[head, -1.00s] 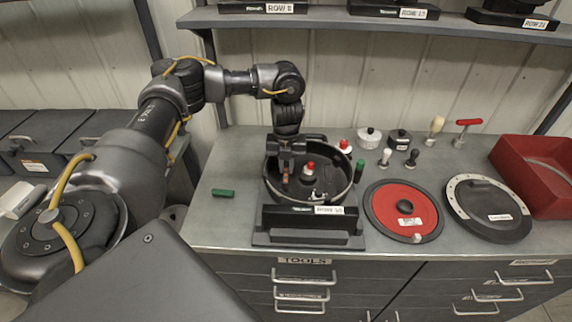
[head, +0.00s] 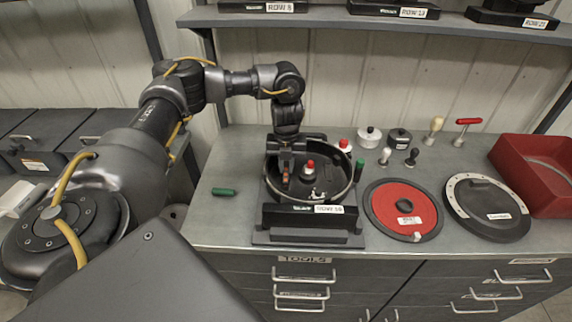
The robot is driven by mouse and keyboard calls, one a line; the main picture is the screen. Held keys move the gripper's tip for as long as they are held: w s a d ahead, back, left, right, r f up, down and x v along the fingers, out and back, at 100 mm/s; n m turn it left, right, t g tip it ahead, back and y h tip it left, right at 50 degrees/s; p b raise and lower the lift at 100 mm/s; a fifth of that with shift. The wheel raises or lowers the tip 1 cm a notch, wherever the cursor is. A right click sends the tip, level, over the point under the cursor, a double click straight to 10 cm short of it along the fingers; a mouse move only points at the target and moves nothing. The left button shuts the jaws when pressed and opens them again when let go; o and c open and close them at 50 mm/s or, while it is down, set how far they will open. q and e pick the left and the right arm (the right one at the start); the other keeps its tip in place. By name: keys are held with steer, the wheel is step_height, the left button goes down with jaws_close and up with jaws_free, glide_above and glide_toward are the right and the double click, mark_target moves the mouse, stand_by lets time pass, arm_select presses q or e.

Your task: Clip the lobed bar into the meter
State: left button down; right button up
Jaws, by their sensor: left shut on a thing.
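The meter (head: 336,200) is an open round black bowl on a stand with a row label, near the middle of the bench. Inside it is a hub with a red cap (head: 310,166) and a small light-coloured part low at the front. My left gripper (head: 286,178) points down into the left side of the bowl, left of the red cap. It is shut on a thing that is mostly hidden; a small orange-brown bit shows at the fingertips. I cannot tell whether this is the lobed bar, or whether it touches the bowl. My right gripper is not in view.
A green piece (head: 224,192) lies left of the meter. A red disc (head: 403,209) and a dark lid (head: 487,208) lie to the right, with a red bin (head: 535,200) beyond. Several knobs and handled tools stand behind. A shelf (head: 380,24) spans the back.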

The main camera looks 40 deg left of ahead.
arm_select(q)
steer(key=shift+f, duration=0.7)
stand_by(0.6)
steer(key=shift+f, duration=0.3)
stand_by(1.1)
steer(key=c, duration=1.3)
jaws_free()
steer(key=shift+r+p, duration=0.15)
steer(key=shift+p, duration=0.15)
steer(key=shift+c, duration=0.4)
step_height(320, 180, up, 9)
steer(key=p, duration=1)
steer(key=shift+r, duration=0.2)
steer(key=shift+f, duration=0.1)
